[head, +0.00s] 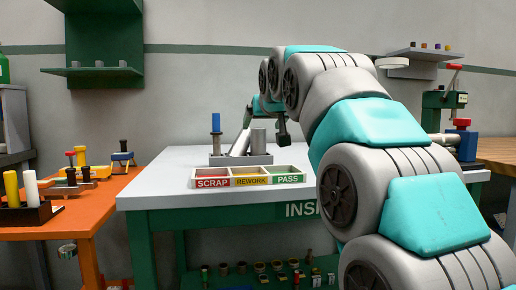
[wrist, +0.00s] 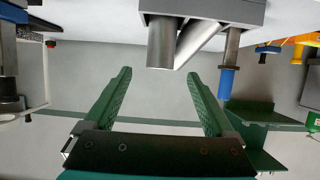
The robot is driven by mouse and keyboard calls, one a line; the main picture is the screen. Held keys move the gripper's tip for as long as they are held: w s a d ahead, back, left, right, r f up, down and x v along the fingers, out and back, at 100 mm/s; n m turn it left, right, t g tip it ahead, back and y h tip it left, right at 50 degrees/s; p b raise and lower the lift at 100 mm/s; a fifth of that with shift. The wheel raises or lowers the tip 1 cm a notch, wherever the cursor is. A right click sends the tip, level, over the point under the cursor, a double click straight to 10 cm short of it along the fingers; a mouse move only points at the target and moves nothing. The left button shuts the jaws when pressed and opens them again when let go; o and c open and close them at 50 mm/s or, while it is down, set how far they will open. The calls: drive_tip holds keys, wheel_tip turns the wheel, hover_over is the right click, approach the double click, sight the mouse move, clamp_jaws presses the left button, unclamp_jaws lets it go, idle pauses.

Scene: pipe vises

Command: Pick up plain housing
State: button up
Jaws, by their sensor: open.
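A grey holder (head: 228,160) stands on the white inspection table. It carries an upright plain grey cylinder (head: 258,141), a paler tilted cylinder (head: 241,142) and a post with a blue top (head: 216,123). The grey cylinder looks like the plain housing, though I cannot be sure. The wrist view is upside down; the grey cylinder (wrist: 160,43), tilted cylinder (wrist: 200,42) and blue top (wrist: 227,83) hang from the holder (wrist: 240,12). My gripper (wrist: 159,73) is open and empty, its two green fingers apart, with the grey cylinder's end in line with the gap.
A tray marked SCRAP, REWORK and PASS (head: 249,182) lies in front of the holder. An orange bench (head: 85,215) with coloured parts is at left. A vise (head: 462,140) stands at right. The white tabletop (head: 170,165) is clear at left.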

sight(258, 147)
drive_tip(key=shift+x, duration=2.6)
drive_tip(key=shift+r, duration=0.1)
clamp_jaws()
